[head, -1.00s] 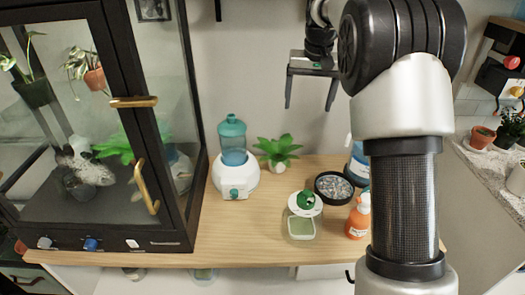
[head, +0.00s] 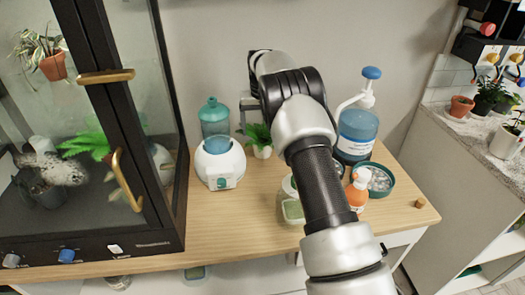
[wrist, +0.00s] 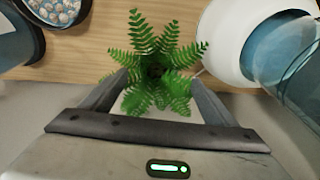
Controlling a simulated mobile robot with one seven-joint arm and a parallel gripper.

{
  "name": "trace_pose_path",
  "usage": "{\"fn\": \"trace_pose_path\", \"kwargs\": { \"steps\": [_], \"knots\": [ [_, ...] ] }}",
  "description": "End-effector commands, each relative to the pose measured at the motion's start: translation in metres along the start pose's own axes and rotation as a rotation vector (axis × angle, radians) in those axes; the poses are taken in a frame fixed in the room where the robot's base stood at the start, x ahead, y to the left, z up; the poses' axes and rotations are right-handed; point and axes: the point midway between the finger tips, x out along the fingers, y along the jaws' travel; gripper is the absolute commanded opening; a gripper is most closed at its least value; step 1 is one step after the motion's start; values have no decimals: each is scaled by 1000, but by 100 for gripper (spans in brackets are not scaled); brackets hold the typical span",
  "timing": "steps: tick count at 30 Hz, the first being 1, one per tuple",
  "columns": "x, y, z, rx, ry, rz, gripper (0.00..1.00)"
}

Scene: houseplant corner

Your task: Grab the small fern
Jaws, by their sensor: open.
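The small fern (head: 258,134) stands upright in a white pot (head: 263,152) on the wooden table, close to the back wall. In the wrist view its green fronds (wrist: 156,45) spread out between and past my two fingers. My gripper (wrist: 158,84) is open, with one finger on each side of the plant, and nothing is clamped. I cannot tell whether the fingers touch the fronds. In the head view my arm covers part of the gripper, just behind and above the fern.
A white humidifier (head: 220,164) and teal bottle (head: 214,118) stand close left of the fern. To the right are a blue pump bottle (head: 357,133), an orange bottle (head: 357,188) and a pebble bowl (head: 387,192). A glass cabinet (head: 100,150) fills the left side.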

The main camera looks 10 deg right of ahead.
Motion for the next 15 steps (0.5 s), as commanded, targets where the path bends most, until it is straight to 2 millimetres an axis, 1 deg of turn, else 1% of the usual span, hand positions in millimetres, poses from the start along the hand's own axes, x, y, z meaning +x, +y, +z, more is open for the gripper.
{"fn": "trace_pose_path", "kwargs": {
  "steps": [1,3,11,15],
  "knots": [
    [9,0,0,0,0,0,81],
    [17,0,0,0,0,0,81],
    [30,2,0,1,0,0,81],
    [51,7,2,1,-2,1,81]
  ]
}}
